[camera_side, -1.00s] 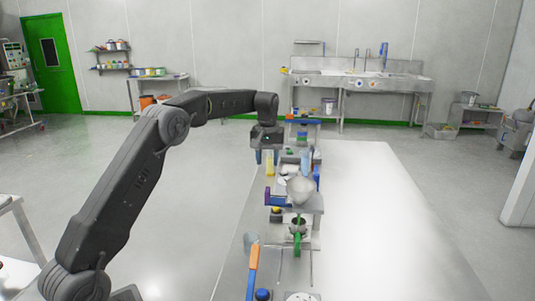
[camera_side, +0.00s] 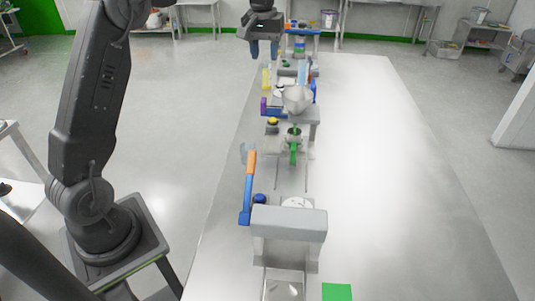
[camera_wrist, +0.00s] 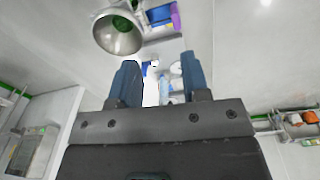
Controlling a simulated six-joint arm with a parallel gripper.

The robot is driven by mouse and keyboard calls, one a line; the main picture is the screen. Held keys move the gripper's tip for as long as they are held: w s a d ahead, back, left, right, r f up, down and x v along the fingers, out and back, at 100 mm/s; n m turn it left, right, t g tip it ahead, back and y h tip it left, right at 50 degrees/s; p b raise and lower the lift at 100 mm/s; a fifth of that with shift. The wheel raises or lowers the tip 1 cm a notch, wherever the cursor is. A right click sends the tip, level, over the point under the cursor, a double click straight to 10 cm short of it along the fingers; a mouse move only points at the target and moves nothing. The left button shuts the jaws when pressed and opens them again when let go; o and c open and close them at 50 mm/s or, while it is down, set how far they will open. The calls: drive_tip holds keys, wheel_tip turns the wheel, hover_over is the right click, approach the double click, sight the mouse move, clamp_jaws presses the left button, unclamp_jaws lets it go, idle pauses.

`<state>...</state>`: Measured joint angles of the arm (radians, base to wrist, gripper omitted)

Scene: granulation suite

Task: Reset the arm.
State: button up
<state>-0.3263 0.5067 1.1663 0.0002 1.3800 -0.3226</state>
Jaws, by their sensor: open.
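My gripper (camera_side: 264,48) is at the top of the side view, above the far left part of the white table (camera_side: 390,180). Its two blue fingers point down, apart, with nothing between them. In the wrist view the open fingers of my gripper (camera_wrist: 160,78) show with a gap, through which blurred table items appear. The gripper looks clear of the things below it.
A yellow piece (camera_side: 266,80) stands near the gripper. The table's right side is clear.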

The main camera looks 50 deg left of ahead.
drive_tip(key=s+d+r+m+t, duration=0.2)
drive_tip(key=s+d+r+m, duration=0.25)
drive_tip(key=s+d, duration=0.85)
drive_tip(key=s+d+f+m+t, duration=0.1)
drive_tip(key=s+d+f, duration=0.1)
drive_tip(key=s, duration=0.6)
drive_tip(key=s+d+f+m+t, duration=0.1)
drive_tip(key=s+f, duration=0.3)
drive_tip(key=s, duration=0.5)
drive_tip(key=shift+d+f+m+t, duration=0.15)
drive_tip(key=shift+d+m+t, duration=0.15)
drive_tip(key=shift+d+m, duration=0.15)
